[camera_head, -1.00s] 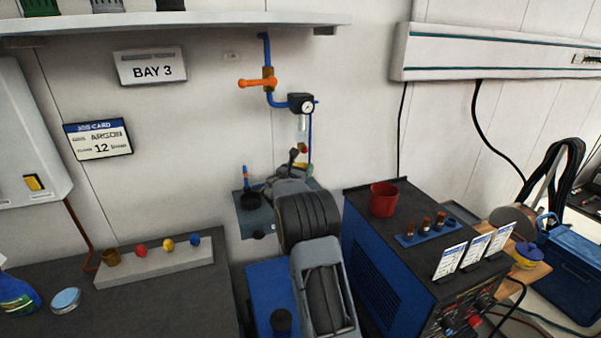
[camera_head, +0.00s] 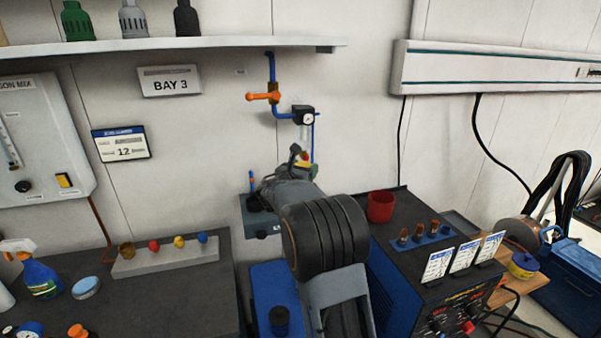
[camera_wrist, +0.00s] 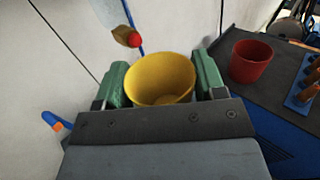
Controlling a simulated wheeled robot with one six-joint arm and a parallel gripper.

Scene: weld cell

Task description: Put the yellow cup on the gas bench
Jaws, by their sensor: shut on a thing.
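The yellow cup (camera_wrist: 160,79) is between the green-padded fingers of my gripper (camera_wrist: 163,84) in the wrist view. The fingers are shut on its sides, its open rim faces the camera, and its inside looks empty. In the head view only a small yellow part of the cup (camera_head: 305,167) shows beyond my arm, in front of the wall. A dark bench (camera_head: 190,288) stands at the lower left, below a gas mix panel; no label names it as the gas bench.
The left bench carries a strip with coloured knobs (camera_head: 166,257), a spray bottle (camera_head: 42,279) and a round tin (camera_head: 86,288). Its right front is clear. A red cup (camera_head: 380,206) stands on the blue welder (camera_head: 392,285) at right.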

